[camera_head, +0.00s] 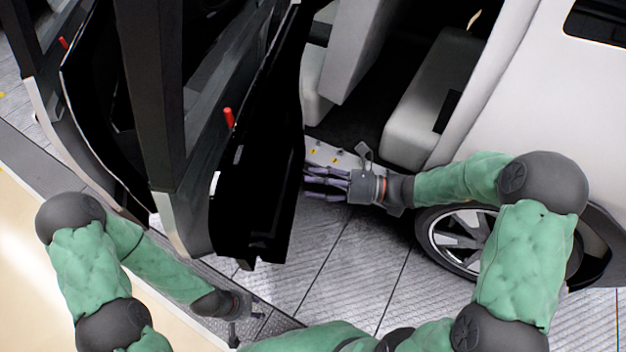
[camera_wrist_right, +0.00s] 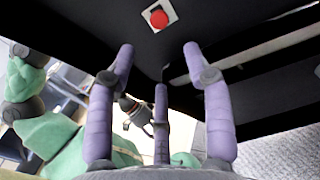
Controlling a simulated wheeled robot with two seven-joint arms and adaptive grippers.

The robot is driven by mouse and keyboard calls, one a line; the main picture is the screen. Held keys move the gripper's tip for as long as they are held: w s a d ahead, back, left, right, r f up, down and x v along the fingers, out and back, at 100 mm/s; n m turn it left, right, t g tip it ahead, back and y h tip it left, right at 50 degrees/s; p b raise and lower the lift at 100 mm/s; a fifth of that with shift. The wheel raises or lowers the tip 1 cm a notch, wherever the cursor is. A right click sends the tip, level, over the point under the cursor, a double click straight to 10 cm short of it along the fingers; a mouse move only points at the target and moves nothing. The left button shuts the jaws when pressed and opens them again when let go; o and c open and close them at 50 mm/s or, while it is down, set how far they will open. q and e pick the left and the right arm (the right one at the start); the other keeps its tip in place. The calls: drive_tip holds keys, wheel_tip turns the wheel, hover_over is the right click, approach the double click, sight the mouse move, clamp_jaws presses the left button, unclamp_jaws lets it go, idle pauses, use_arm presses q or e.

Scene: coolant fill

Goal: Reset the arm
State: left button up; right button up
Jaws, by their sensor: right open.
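My right arm reaches left across the front of the car's doorway. My right gripper (camera_head: 322,182) has its purple fingers spread open and empty, close to the black inner side of the open car door (camera_head: 262,185). In the right wrist view its fingers (camera_wrist_right: 160,75) stand apart with nothing between them. I cannot tell whether a fingertip touches the door. My left arm hangs low at the left. My left gripper (camera_head: 236,312) is over the floor near the walkway edge, small and dark, so its jaw state is unclear.
A red button on a white plate (camera_wrist_right: 158,16) shows on the dark surface ahead of the right fingers. Car seats (camera_head: 430,105) lie behind the doorway, and a wheel (camera_head: 462,240) is below my right arm. The metal floor (camera_head: 345,265) between the arms is clear.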

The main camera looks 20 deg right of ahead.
idle(0.3)
drive_tip(key=s+a+f+n+g+h, duration=0.1)
drive_tip(key=s+f+n+h, duration=0.3)
drive_tip(key=f, duration=0.7)
drive_tip(key=s+a+f+n+g+h, duration=0.1)
drive_tip(key=s+f+n+g+h, duration=0.2)
drive_tip(key=s+f+n, duration=0.3)
drive_tip(key=s+a+f+n+g+h, duration=0.2)
drive_tip(key=s+f+n+h, duration=0.3)
drive_tip(key=f+n, duration=0.5)
drive_tip(key=shift+s+f+g+h+p, duration=0.25)
drive_tip(key=shift+f+p, duration=0.2)
drive_tip(key=shift+f, duration=3.6)
